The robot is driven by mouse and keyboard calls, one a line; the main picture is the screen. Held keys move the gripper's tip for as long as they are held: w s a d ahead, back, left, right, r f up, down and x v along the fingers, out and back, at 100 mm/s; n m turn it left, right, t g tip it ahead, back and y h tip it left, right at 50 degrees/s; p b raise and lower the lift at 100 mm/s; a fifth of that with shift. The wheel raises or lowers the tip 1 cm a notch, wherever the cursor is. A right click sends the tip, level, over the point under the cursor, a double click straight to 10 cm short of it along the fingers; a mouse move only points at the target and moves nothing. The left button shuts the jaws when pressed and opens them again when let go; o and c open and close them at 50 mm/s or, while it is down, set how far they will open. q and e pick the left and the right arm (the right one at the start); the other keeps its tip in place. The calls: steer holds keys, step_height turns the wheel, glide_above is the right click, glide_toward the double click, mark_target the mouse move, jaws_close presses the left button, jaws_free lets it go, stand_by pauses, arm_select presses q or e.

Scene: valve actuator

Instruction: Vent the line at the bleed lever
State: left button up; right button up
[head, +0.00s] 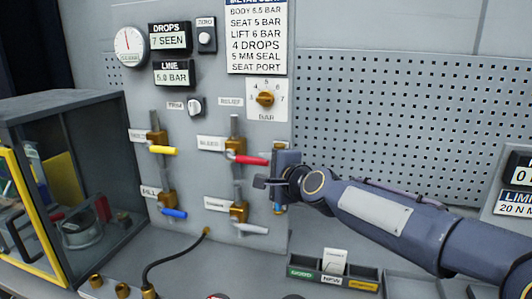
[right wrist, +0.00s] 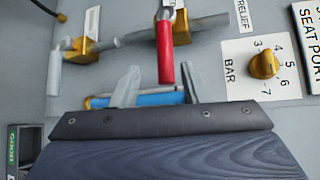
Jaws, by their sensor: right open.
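The red lever (head: 252,160) sits on a brass valve on the grey panel, beside a small label that appears to read BLEED (head: 210,143). In the right wrist view the red lever (right wrist: 174,55) points down toward my gripper. My right gripper (head: 262,183) is open, just below and right of the red handle. In the right wrist view its two fingertips (right wrist: 157,84) lie either side of the handle's free end. I cannot tell whether they touch it. The line display (head: 174,73) reads 5.0 BAR. My left gripper is not in view.
Yellow (head: 163,150), blue (head: 173,213) and white (head: 252,229) levers sit nearby on the panel. An orange relief knob (head: 265,99) is above. A blue tube-like part (right wrist: 160,99) lies behind my gripper. A yellow-edged cabinet (head: 75,140) stands left; a labelled tray (head: 308,274) is below.

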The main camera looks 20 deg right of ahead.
mark_target(251, 160)
steer(key=shift+w+r, duration=0.2)
steer(key=shift+w, duration=0.5)
steer(key=b+x, duration=0.1)
steer(key=x, duration=0.6)
steer(key=shift+a+b, duration=0.1)
steer(key=shift+b, duration=0.25)
steer(key=shift+c, duration=0.2)
jaws_close()
